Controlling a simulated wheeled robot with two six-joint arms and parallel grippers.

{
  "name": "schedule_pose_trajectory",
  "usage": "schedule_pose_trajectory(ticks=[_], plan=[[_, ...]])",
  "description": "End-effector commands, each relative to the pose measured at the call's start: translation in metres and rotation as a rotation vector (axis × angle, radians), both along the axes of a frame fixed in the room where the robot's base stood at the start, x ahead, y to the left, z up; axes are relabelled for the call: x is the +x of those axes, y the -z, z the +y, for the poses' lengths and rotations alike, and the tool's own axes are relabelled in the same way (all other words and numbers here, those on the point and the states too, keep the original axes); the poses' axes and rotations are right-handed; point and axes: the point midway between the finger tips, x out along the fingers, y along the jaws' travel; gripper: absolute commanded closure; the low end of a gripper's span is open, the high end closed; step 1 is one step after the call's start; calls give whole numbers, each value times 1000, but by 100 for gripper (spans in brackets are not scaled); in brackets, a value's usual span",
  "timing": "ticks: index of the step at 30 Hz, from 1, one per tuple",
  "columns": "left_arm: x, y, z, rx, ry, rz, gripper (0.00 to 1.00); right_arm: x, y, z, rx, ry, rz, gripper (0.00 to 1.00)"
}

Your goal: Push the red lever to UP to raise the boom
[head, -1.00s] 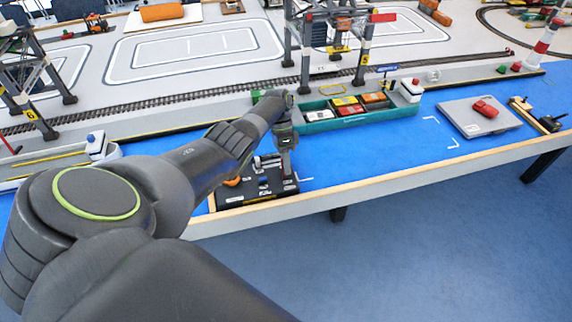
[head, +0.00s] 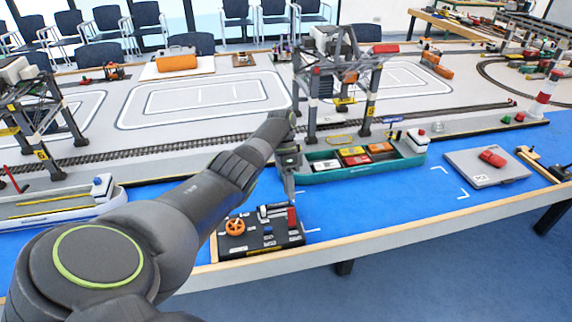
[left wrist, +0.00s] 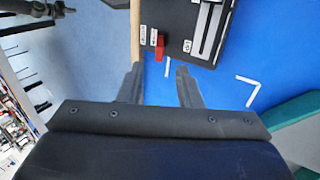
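The red lever (head: 291,217) stands at the right end of a black control box (head: 262,246) at the table's front edge. In the left wrist view the red lever (left wrist: 160,45) shows beyond the fingertips, roughly in line with the gap between them. My left gripper (head: 290,192) points down just behind and above the lever in the head view. In the left wrist view its two fingers (left wrist: 160,78) are apart with nothing between them. A grey gantry crane (head: 313,85) stands behind. My right gripper is not in view.
An orange handwheel (head: 235,227) is on the box's left part. A teal barge (head: 405,160) with coloured containers lies behind and right of the gripper. A white-blue boat (head: 60,210) is at left. The blue surface right of the box is clear up to a grey plate (head: 460,165).

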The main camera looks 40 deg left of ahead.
Motion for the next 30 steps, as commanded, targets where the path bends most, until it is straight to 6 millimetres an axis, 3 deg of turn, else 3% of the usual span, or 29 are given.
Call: schedule_pose_trajectory(ticks=[9,18,30], plan=[[21,-54,24,-1,-2,-2,68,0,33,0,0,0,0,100],[28,-73,32,-1,-1,0,68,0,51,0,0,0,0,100],[28,-79,34,-2,0,1,68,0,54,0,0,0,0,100]])
